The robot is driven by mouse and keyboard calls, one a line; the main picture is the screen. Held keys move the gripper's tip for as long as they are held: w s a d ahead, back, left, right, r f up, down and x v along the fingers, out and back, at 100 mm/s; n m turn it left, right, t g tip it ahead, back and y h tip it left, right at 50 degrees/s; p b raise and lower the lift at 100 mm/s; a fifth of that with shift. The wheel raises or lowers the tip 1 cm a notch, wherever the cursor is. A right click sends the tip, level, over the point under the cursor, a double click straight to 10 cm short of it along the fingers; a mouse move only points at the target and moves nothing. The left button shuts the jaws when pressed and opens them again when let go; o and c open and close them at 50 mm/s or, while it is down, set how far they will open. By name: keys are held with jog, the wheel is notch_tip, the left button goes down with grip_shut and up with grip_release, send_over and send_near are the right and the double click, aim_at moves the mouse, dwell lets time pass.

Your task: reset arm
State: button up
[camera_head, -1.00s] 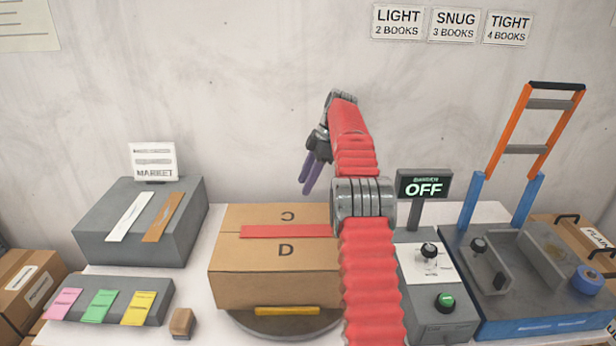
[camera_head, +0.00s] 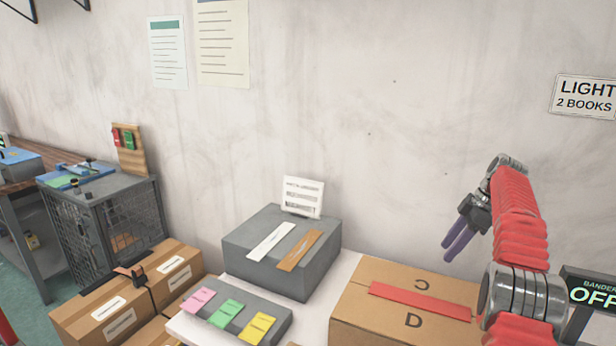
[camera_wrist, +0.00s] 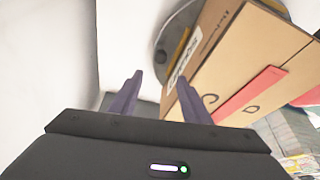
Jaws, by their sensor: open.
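My gripper (camera_head: 458,238) is at the right in the head view, on my raised red arm. Its two purple fingers are apart and point down to the left, with nothing between them. It is in the air behind and above a cardboard box (camera_head: 385,307) with a red strip on top and the letters C and D. In the wrist view the fingers (camera_wrist: 158,98) are spread and empty, and the box (camera_wrist: 240,45) lies beyond them to the right. My arm hides part of the box's right side.
A grey block (camera_head: 240,244) with a white and a brown strip stands left of the box. A grey ledge (camera_head: 272,335) holds pink, green and yellow tags. The OFF sign (camera_head: 592,292) is at the right edge. Closed cartons (camera_head: 150,285) and a mesh cabinet (camera_head: 110,240) stand further left.

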jog(key=s+a+r+m+h, duration=0.1)
jog(key=s+a+r+m, duration=0.1)
jog(key=s+a+r, duration=0.4)
jog(key=s+a+r+m+t+h, duration=0.1)
jog(key=s+a+r+m, duration=0.2)
jog(key=a, duration=0.5)
jog(key=s+a+r+m+h, duration=0.1)
jog(key=s+a+r+m, duration=0.1)
jog(key=s+a+r, duration=0.4)
jog(key=s+a+f+m+t, duration=0.1)
jog(key=s+a+f+m, duration=0.1)
jog(key=s, duration=0.6)
jog(key=s+a+f+m+t, duration=0.1)
jog(key=s+a+f+m, duration=0.1)
jog(key=s+a+f, duration=0.3)
jog(key=s+a+f+m+t+h, duration=0.1)
jog(key=s+a+f, duration=0.3)
jog(key=s, duration=0.6)
jog(key=shift+s+a+f+m, duration=0.2)
jog(key=shift+s+m, duration=0.2)
jog(key=shift+m, duration=0.4)
jog(key=shift+o, duration=0.3)
